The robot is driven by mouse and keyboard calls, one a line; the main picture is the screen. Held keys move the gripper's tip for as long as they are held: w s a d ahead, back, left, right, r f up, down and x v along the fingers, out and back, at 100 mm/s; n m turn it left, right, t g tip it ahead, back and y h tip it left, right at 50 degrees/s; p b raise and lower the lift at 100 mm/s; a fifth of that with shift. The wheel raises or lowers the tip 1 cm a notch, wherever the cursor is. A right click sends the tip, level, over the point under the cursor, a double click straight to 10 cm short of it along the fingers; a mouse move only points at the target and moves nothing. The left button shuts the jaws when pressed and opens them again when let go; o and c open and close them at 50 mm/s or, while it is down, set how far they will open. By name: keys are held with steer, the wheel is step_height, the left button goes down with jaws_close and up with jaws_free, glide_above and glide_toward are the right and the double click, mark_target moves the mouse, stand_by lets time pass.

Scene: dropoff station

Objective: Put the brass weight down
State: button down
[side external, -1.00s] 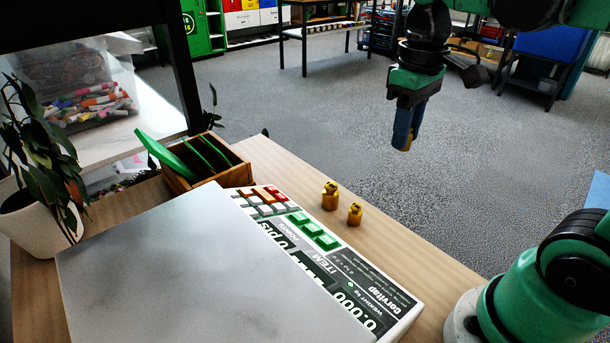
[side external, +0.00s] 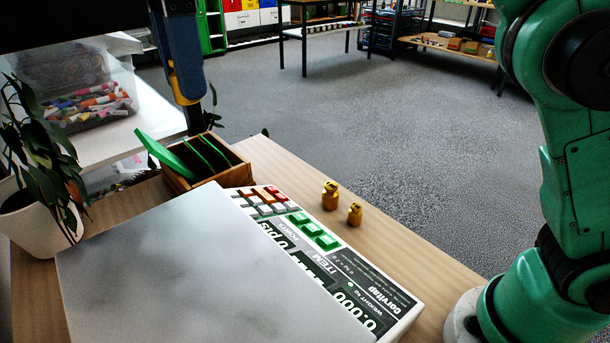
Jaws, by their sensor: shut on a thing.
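My gripper (side external: 186,84) hangs at the upper left, its blue fingers pointing down, in the air behind the wooden box. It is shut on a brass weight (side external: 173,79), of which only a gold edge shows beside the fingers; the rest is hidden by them. Two other brass weights stand upright on the wooden table beside the scale keypad: a larger one (side external: 330,195) and a smaller one (side external: 354,214).
A scale with a pale plate (side external: 180,275) fills the table's front. A wooden box (side external: 240,174) with green cards stands behind it. A potted plant (side external: 35,225) is at the left. A clear bin of markers (side external: 85,90) stands behind. Bare tabletop (side external: 285,160) shows right of the box.

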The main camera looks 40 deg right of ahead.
mark_target(227, 262)
steer(key=shift+s+a+f, duration=0.1)
steer(key=shift+a+f, duration=0.05)
steer(key=shift+a, duration=0.1)
steer(key=shift+f, duration=0.25)
step_height(227, 262, down, 19)
steer(key=shift+f, duration=0.1)
steer(key=shift+f, duration=0.1)
steer(key=c, duration=0.7)
jaws_free()
steer(key=shift+f, duration=0.1)
steer(key=shift+o, duration=0.2)
